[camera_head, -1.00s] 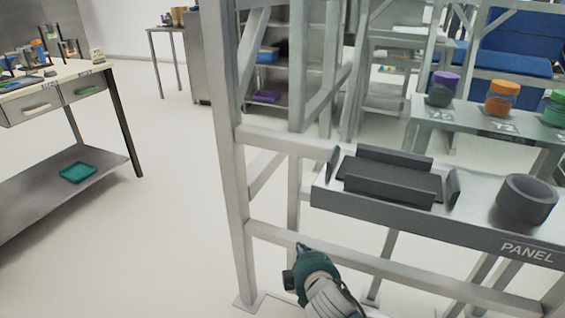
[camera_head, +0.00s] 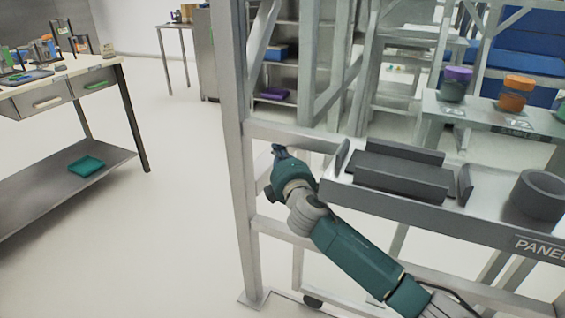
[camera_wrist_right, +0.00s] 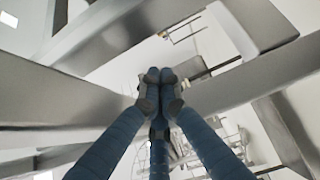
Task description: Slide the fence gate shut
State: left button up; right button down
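A grey metal fence frame (camera_head: 236,150) stands in the middle of the head view, with an upright post, rails and diagonal braces. Behind its lower rail (camera_head: 275,228) is a thinner upright (camera_head: 297,270) with a dark wheel-like foot (camera_head: 313,300); I cannot tell for sure which bars form the sliding gate. My right gripper (camera_head: 277,152) is at the upper cross rail, right of the post. In the right wrist view its blue fingers (camera_wrist_right: 160,88) come together at their dark tips, with nothing visible between them. Grey bars pass close behind them. My left gripper is out of view.
A grey panel shelf (camera_head: 490,225) with a black tray (camera_head: 400,178) and a dark ring (camera_head: 540,193) stands just right of my right gripper. A workbench (camera_head: 120,75) stands at left. The floor between bench and fence is clear.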

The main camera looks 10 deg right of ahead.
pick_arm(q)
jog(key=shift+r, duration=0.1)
pick_arm(e)
jog(key=shift+s+d, duration=0.4)
jog(key=shift+d, duration=0.4)
jog(key=shift+s+d, duration=0.4)
jog(key=shift+d, duration=0.4)
